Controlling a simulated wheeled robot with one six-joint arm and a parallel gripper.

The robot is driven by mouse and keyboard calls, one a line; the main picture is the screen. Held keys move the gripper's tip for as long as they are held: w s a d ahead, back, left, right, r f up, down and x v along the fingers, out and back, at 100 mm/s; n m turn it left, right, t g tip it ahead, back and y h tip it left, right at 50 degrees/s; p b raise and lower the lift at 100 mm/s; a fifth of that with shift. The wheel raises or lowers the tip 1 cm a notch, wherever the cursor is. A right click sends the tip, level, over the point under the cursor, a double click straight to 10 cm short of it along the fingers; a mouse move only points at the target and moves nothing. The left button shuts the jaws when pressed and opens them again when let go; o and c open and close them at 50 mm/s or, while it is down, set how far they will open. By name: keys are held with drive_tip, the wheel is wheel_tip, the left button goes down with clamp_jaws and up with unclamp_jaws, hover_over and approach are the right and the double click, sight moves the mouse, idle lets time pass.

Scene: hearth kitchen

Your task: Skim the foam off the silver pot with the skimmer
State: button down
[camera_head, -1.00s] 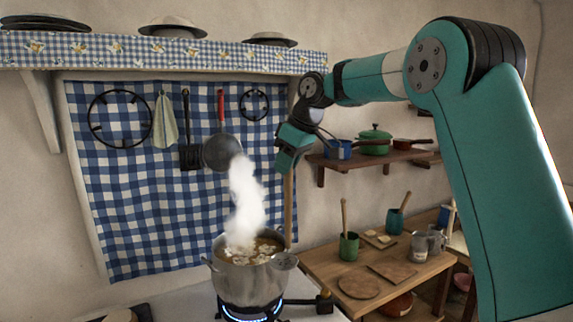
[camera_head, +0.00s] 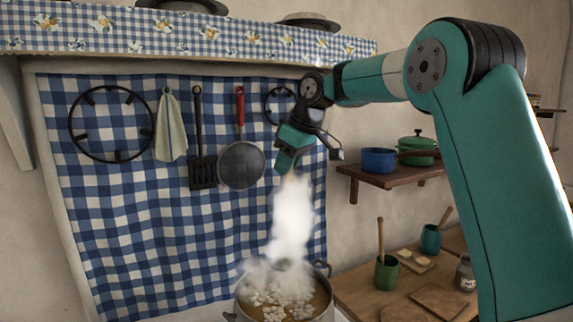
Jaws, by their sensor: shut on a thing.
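The silver pot (camera_head: 242,311) stands at the bottom centre, its lower part cut off by the picture edge. Pale foam (camera_head: 274,299) floats in clumps on its brown liquid. White steam rises from it. My gripper (camera_head: 289,166) is above the pot, shut on the upright wooden handle of the skimmer. Only a short bit of the handle shows under the jaws; steam hides the rest. A grey patch near the pot's far rim may be the skimmer's head, but I cannot tell whether it touches the liquid.
A blue checked cloth with a hanging strainer (camera_head: 241,165), spatula (camera_head: 203,172) and towel (camera_head: 171,128) is behind. A wall shelf (camera_head: 392,178) with a blue pot (camera_head: 378,160) is right of my gripper. A wooden table (camera_head: 352,291) with a green cup (camera_head: 387,272) stands at right.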

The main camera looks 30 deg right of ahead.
wheel_tip(320, 180, down, 12)
drive_tip(key=b, duration=1)
drive_tip(key=shift+r+b, duration=0.15)
drive_tip(key=shift+b, duration=0.2)
drive_tip(key=shift+w+r, duration=0.1)
drive_tip(key=shift+w, duration=0.1)
